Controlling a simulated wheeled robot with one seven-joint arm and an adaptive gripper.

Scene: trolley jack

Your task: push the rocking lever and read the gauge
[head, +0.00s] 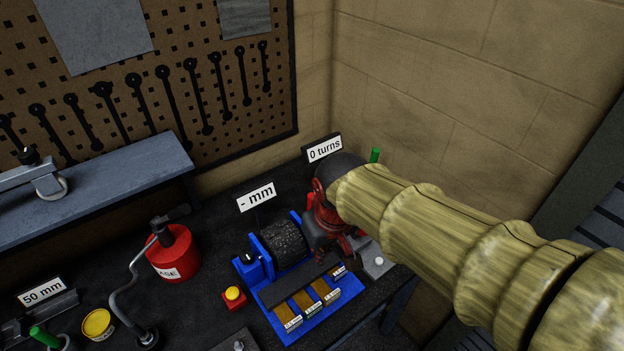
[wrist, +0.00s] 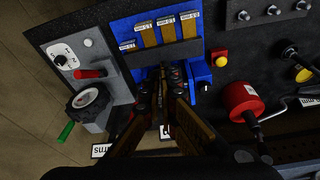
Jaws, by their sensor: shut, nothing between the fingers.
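The display sign (head: 257,197) reads "- mm" and stands behind a blue fixture (head: 340,309) with a dark ridged cylinder (head: 284,241). A red handle (wrist: 90,73) sticks out of a grey box (wrist: 113,62) in the wrist view; I cannot tell whether it is the rocking lever. My gripper (head: 338,258) is shut and empty, over the right part of the blue fixture, hiding some of it. Contact cannot be told.
A "0 turns" sign (head: 324,148) stands at the back. A yellow button (head: 233,293) on a red base, a red canister (head: 176,256) and a "50 mm" sign (head: 42,291) are to the left. A green handle (wrist: 66,132) projects beside the grey box. A wall is behind.

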